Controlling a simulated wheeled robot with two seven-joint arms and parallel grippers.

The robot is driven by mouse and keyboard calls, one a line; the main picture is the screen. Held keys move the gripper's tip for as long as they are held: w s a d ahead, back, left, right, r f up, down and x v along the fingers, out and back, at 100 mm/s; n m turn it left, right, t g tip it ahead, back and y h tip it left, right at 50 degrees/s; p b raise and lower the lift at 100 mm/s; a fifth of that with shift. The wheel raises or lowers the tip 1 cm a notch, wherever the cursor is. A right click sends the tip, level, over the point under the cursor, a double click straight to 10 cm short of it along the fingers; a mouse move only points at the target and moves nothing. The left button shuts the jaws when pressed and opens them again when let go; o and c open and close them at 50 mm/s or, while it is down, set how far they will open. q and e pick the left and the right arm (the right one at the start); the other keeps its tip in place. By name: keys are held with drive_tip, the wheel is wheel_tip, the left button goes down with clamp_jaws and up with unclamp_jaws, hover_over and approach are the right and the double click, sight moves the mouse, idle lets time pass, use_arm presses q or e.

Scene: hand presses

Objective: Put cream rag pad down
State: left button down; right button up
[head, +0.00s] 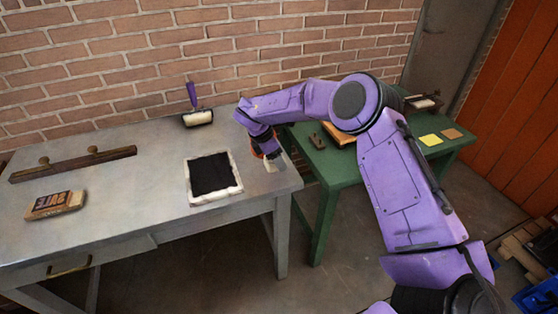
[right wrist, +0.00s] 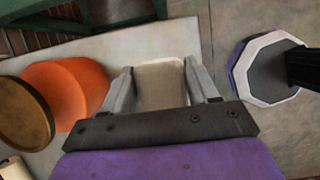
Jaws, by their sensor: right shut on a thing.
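The cream rag pad (right wrist: 160,85) is between the two grey fingers of my right gripper (right wrist: 162,92) in the right wrist view. The gripper is shut on it. In the head view, my right gripper (head: 267,158) is low over the right end of the grey metal table (head: 140,208). A small pale part of the pad (head: 269,167) shows beside the gripper there; the rest is hidden. I cannot tell whether the pad touches the tabletop. My left gripper is not in view.
A white-edged tray with a black surface (head: 238,188) lies left of the gripper. A purple-handled roller (head: 197,117) is behind it. An orange round thing (right wrist: 72,92) is close beside the gripper. A green table (head: 325,186) stands to the right. Bare tabletop lies around the tray.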

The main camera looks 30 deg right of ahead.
drive_tip(key=x, duration=0.1)
drive_tip(key=p+x, duration=0.2)
drive_tip(key=shift+w+a+f, duration=0.25)
drive_tip(key=shift+f, duration=0.25)
drive_tip(key=shift+f+b, duration=0.2)
drive_tip(key=shift+b, duration=0.1)
drive_tip(key=o, duration=0.9)
drive_tip(key=shift+o, duration=0.2)
drive_tip(key=shift+r, duration=0.2)
